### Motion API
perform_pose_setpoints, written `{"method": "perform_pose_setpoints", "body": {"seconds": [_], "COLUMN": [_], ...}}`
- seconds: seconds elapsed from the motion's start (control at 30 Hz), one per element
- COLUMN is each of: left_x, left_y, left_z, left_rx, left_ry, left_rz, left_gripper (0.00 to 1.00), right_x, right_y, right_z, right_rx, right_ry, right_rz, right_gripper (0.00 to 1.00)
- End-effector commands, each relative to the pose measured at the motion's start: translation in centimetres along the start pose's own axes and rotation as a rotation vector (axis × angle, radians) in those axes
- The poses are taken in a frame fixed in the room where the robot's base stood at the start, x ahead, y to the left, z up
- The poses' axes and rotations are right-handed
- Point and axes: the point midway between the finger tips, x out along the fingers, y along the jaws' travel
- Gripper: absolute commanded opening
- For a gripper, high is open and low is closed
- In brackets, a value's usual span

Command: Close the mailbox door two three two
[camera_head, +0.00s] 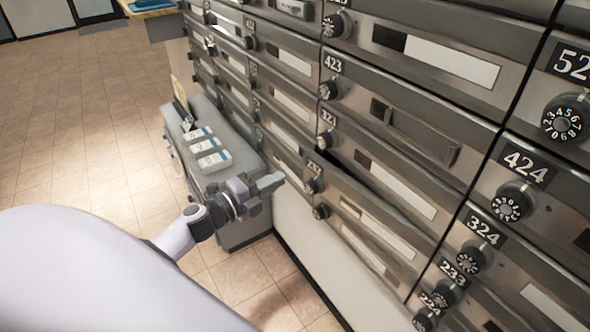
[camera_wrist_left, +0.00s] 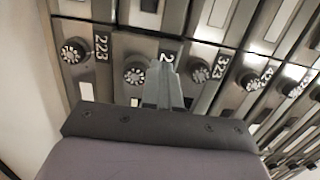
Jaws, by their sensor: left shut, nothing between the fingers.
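Mailbox door 232 (camera_head: 377,226) is in the lower part of the middle column in the head view, below door 323 (camera_head: 400,187). A dark gap shows along its upper edge, so it seems slightly ajar; how far is hard to tell. Its dial (camera_head: 313,186) is at its left end. My left gripper (camera_head: 268,184) is shut and empty, left of this dial and apart from it in the head view. In the left wrist view its closed fingers (camera_wrist_left: 166,70) point at the mailboxes and cover part of a label starting with 2. My right gripper is not in view.
Door 223's dial (camera_head: 321,211) is just below. Doors 423 (camera_head: 380,110) and 424 (camera_head: 512,202) are close by. A grey cabinet (camera_head: 245,232) with small boxes (camera_head: 213,160) stands behind my left gripper. Tiled floor (camera_head: 90,130) is open at left.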

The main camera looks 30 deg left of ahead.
Motion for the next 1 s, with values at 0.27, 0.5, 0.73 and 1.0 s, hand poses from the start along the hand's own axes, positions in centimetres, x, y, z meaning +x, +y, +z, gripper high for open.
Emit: {"method": "perform_pose_setpoints", "body": {"seconds": [0.27,0.5,0.73,1.0], "left_x": [4.2,6.2,6.5,6.5], "left_y": [-0.1,0.0,0.0,0.0], "left_z": [0.0,0.0,0.0,0.1], "left_rx": [-0.001,-0.001,-0.001,0.0], "left_ry": [0.0,0.0,0.001,0.002], "left_rz": [-0.002,-0.002,0.0,0.0], "left_gripper": [0.0,0.0,0.0,0.0], "right_x": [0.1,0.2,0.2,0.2], "right_y": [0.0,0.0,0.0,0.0], "right_z": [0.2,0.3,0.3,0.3], "right_rx": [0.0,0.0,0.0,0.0], "right_ry": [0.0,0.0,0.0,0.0], "right_rz": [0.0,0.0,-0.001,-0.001], "right_gripper": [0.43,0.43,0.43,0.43]}}
